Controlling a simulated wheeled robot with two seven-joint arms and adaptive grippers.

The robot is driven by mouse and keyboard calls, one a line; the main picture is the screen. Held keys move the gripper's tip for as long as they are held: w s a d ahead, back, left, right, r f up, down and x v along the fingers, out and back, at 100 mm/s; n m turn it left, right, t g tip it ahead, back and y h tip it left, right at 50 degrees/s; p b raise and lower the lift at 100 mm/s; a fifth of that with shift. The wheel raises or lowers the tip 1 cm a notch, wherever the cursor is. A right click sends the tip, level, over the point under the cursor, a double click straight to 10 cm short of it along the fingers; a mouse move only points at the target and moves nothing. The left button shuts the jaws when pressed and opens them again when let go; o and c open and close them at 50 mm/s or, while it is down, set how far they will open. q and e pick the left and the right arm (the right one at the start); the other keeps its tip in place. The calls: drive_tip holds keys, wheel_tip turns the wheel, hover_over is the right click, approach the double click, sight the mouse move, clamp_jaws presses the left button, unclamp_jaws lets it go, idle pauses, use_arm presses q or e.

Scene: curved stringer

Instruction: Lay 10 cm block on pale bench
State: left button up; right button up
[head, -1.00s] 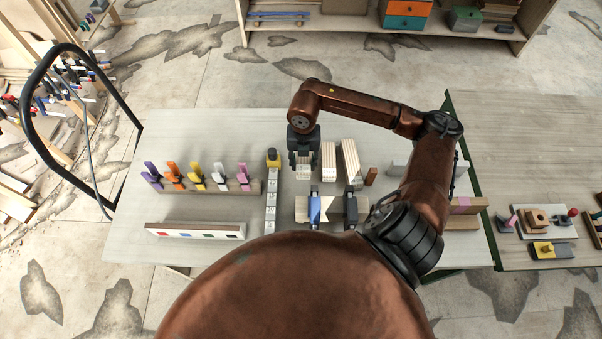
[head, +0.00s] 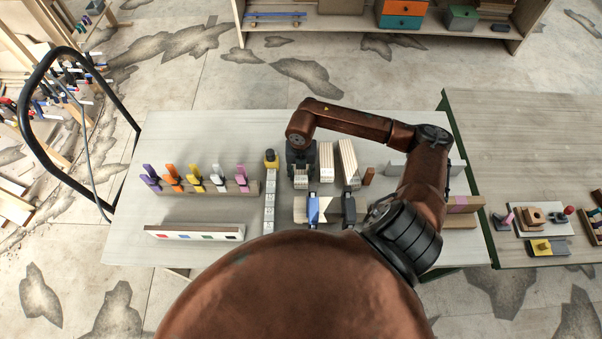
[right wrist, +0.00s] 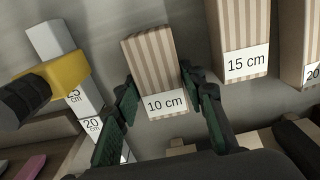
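The 10 cm block (right wrist: 155,75) is striped wood with a white "10 cm" label on its near end. In the head view its labelled end (head: 301,181) shows below my right gripper (head: 301,168), which hides the rest. In the right wrist view my right gripper (right wrist: 165,95) has one green-padded finger on each side of the block. Narrow gaps show beside the label, so the fingers look open; contact farther back is unclear. The block is on the pale grey worktop (head: 200,130). A browner bench (head: 540,140) stands to the right. My left gripper is not in view.
The 15 cm block (right wrist: 240,40) and a longer block (head: 349,163) stand close to the right. A ruler strip (head: 270,200) with a yellow-and-black end lies to the left. Coloured clamps (head: 197,180) and a blue-and-black fixture (head: 313,210) are nearby. The worktop's back left is clear.

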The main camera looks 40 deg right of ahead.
sight(301, 173)
drive_tip(key=o, duration=0.4)
drive_tip(key=shift+c, duration=0.2)
drive_tip(key=shift+r, duration=0.1)
drive_tip(key=shift+r, duration=0.3)
wheel_tip(301, 173, up, 12)
drive_tip(key=b, duration=0.1)
drive_tip(key=shift+f+b, duration=0.2)
drive_tip(key=shift+b, duration=0.1)
